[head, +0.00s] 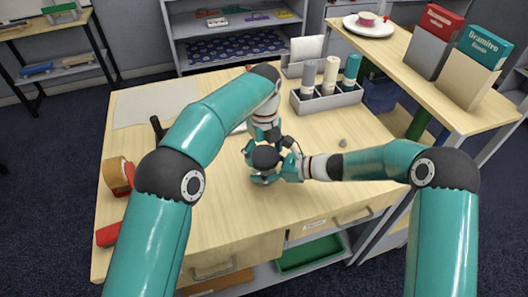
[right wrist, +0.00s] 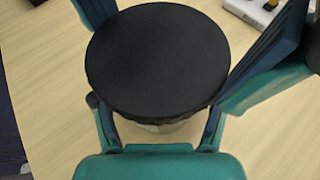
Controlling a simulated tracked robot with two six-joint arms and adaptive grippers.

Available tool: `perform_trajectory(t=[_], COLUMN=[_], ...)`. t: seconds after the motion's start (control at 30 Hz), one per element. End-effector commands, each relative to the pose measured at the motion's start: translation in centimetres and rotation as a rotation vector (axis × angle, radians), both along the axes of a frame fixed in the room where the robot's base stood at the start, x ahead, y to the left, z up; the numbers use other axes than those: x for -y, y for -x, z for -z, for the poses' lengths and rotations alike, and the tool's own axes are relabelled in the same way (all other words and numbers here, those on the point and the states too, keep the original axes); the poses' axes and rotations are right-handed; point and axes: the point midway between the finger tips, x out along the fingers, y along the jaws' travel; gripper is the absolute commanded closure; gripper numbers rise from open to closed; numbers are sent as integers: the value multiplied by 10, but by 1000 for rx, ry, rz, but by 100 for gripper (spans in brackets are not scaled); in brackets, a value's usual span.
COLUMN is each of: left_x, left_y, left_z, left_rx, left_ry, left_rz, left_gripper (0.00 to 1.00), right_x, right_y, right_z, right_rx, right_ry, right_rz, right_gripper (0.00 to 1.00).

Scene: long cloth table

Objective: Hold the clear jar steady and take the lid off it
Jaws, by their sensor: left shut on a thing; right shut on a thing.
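The clear jar has a round black lid (head: 264,157), seen from above in the head view. The lid fills the middle of the right wrist view (right wrist: 157,60), with a pale strip of the jar (right wrist: 160,126) just below its rim. My left gripper (head: 268,151) reaches down from above and is shut on the lid. My right gripper (head: 276,176) comes in from the right, lower down, and is shut on the jar. The grippers hide most of the jar, so I cannot tell whether the lid is apart from it.
A grey rack (head: 327,102) with several cylinders stands behind on the wooden table (head: 215,215). A small grey object (head: 343,142) lies to the right. The front of the table is clear.

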Motion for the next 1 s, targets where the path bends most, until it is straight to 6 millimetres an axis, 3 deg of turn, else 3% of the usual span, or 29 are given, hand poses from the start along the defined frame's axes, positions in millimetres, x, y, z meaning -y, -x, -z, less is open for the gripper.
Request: perform_trajectory(t=[0.6,0.77,1.0], left_x=[1,1,1], left_y=[0,0,0], left_z=[1,1,1], left_rx=[-3,-2,-2], left_ry=[-2,-1,-1], left_rz=[-1345,-1486,-1497], left_gripper=[55,55,55], right_x=[0,0,-1], right_y=[0,0,1], right_z=[0,0,0], right_rx=[1,0,1], right_ry=[-1,-1,-1], right_rz=[-1,-2,-4], right_gripper=[100,100,100])
